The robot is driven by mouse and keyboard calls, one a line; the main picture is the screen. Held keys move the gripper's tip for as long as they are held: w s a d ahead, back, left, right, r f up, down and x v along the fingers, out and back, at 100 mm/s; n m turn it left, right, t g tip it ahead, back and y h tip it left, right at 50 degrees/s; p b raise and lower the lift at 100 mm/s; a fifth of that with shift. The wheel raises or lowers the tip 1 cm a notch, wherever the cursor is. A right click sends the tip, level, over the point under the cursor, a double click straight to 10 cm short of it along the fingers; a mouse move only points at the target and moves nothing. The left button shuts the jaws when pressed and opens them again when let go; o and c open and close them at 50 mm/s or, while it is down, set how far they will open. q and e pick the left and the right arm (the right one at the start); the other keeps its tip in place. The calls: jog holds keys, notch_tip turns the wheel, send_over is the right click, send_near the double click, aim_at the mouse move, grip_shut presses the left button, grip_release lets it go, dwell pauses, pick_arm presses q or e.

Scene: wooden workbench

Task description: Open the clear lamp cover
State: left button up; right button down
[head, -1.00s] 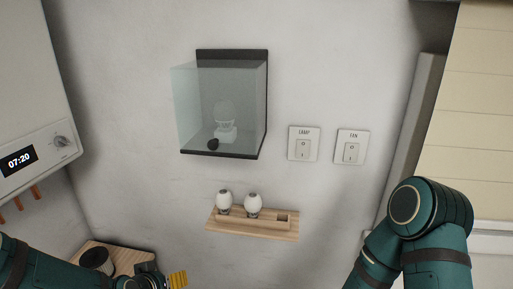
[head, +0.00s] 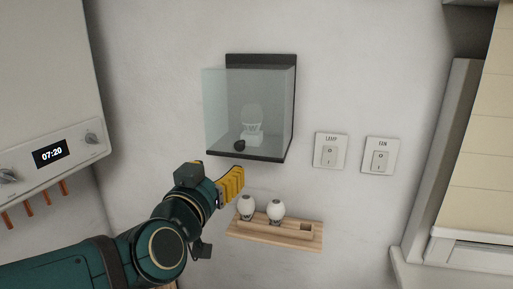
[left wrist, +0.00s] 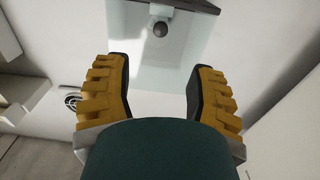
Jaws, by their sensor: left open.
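The clear lamp cover (head: 222,108) is a see-through box on a dark wall frame, and it looks shut. A small black knob (head: 239,145) sits low on its front, and a pale bulb (head: 252,118) in its holder shows inside. My left gripper (head: 238,180), with yellow fingers, is just below the cover. In the left wrist view the left gripper (left wrist: 158,85) is open and empty. There the knob (left wrist: 160,29) lies ahead, between and beyond the fingertips, on the cover (left wrist: 158,75). My right gripper is in neither view.
A wooden shelf (head: 314,238) with two white bulbs (head: 275,209) is below the cover, close to my left gripper. A lamp switch (head: 330,150) and a fan switch (head: 380,155) are on the wall to the right. A boiler (head: 50,100) hangs at the left.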

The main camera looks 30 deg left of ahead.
aim_at(238, 147)
pick_arm(q)
jog(key=p+x, duration=0.4)
jog(key=x, duration=0.9)
jog(key=shift+w, duration=0.4)
grip_shut()
